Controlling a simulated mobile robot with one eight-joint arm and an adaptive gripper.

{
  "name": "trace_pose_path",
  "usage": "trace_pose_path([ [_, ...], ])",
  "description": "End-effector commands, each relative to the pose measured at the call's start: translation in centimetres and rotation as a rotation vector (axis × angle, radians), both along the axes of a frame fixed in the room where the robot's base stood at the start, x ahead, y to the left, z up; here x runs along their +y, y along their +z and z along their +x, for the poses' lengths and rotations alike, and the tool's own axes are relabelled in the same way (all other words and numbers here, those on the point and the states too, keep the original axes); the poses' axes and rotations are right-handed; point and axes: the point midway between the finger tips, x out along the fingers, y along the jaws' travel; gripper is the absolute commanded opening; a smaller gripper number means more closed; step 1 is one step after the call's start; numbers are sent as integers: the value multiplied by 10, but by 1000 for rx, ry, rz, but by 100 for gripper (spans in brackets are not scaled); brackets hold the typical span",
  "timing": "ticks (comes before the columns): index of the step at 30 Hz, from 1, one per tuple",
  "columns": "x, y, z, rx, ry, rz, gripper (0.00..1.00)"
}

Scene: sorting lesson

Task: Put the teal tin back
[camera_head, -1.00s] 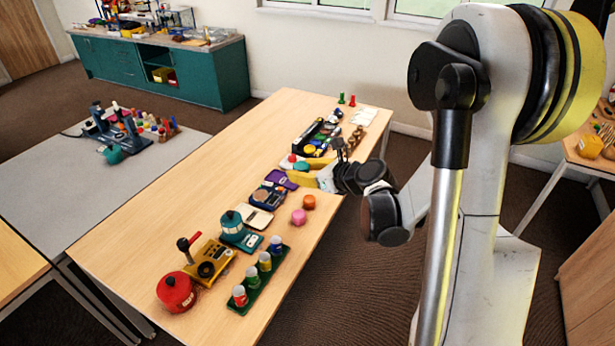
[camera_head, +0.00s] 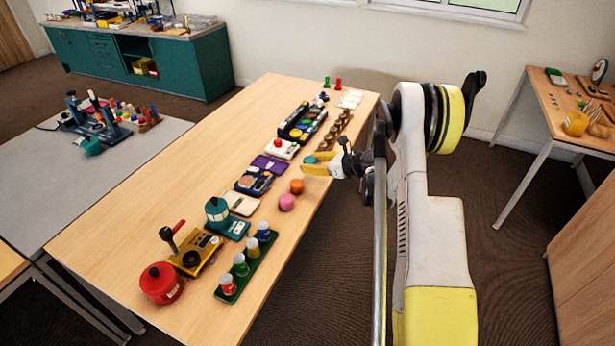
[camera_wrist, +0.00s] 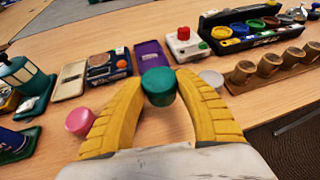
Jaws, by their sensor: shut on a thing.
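The teal tin (camera_wrist: 158,88) is a small round tin held between the yellow fingertips of my gripper (camera_wrist: 157,80) in the wrist view. My gripper is shut on it, with a finger on each side. In the head view the teal tin (camera_head: 310,160) shows as a small patch at the fingertips of my gripper (camera_head: 308,166), over the right part of the long table. I cannot tell the exact gap between tin and table. A black case (camera_head: 291,133) with several coloured round pieces lies farther back; it also shows at the wrist view's upper right (camera_wrist: 207,25).
A pink tin (camera_head: 286,202) and an orange tin (camera_head: 297,186) stand near the table's right edge. A wooden rack of brown pieces (camera_wrist: 234,86) stands right of my gripper. A white box with a red button (camera_wrist: 185,45) and a purple pad (camera_wrist: 150,53) lie beyond.

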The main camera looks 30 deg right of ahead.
Motion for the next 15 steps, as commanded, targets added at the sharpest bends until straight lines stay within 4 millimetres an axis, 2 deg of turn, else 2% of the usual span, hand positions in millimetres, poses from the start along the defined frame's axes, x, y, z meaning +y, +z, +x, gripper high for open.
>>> trace_pose_path([
  [1, 0, -8, 9, 0, 0, 0, 2],
  [5, -1, -14, 22, 0, 0, 0, 1],
  [8, -1, -18, 24, 0, 0, 1, 1],
  [15, -1, -53, 24, 0, -1, 0, 1],
])
